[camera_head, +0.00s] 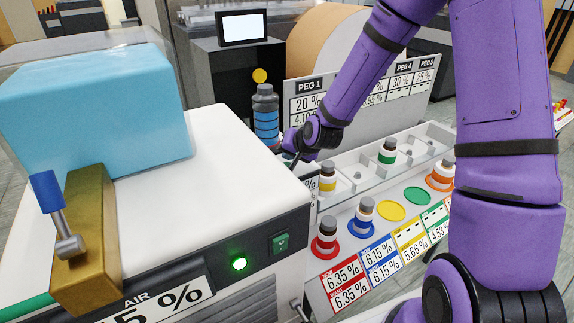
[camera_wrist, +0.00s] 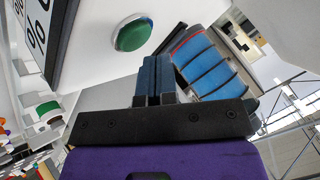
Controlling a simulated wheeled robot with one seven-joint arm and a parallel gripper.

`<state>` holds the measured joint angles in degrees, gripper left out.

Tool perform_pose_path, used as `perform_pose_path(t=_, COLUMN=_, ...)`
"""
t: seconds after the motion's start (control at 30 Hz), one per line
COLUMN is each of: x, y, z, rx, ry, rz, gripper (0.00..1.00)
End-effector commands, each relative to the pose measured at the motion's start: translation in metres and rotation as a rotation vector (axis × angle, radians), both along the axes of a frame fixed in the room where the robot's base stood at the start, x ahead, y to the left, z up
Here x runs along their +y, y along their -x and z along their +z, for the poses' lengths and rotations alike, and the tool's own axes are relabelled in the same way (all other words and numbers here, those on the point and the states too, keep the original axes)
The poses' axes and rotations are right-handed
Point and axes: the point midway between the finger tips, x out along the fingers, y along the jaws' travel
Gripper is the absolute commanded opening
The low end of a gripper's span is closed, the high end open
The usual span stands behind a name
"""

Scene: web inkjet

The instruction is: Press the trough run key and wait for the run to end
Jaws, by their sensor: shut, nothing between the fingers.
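My gripper (camera_head: 294,162) is in the head view just behind the right end of the white machine, low beside the grey bottle with blue bands. In the wrist view its two dark blue fingers (camera_wrist: 154,68) are shut together with nothing between them. A round green button (camera_wrist: 132,34) in a pale ring sits on a white surface just beyond and left of the fingertips; a gap shows between them. I cannot read a label on it. In the head view the machine's front has a small green key (camera_head: 280,242) and a lit green lamp (camera_head: 239,264).
The blue-banded bottle (camera_head: 265,115) stands close to my gripper; it also shows in the wrist view (camera_wrist: 205,65). A rack (camera_head: 405,150) with small bottles and coloured rings lies to the right. The PEG board (camera_head: 420,85) and a screen (camera_head: 242,27) stand behind.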

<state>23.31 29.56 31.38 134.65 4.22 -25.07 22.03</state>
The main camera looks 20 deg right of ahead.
Motion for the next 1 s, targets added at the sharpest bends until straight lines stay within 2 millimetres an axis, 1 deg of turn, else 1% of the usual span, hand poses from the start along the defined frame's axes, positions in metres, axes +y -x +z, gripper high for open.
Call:
perform_pose_path(t=0.67, x=0.0001, y=0.0, z=-0.0001, rx=0.0, ry=0.0, rz=0.0, gripper=0.0)
perform_pose_path(t=1.0, x=0.0005, y=0.0003, z=-0.0085, rx=0.002, ry=-0.001, rz=0.001, gripper=0.0)
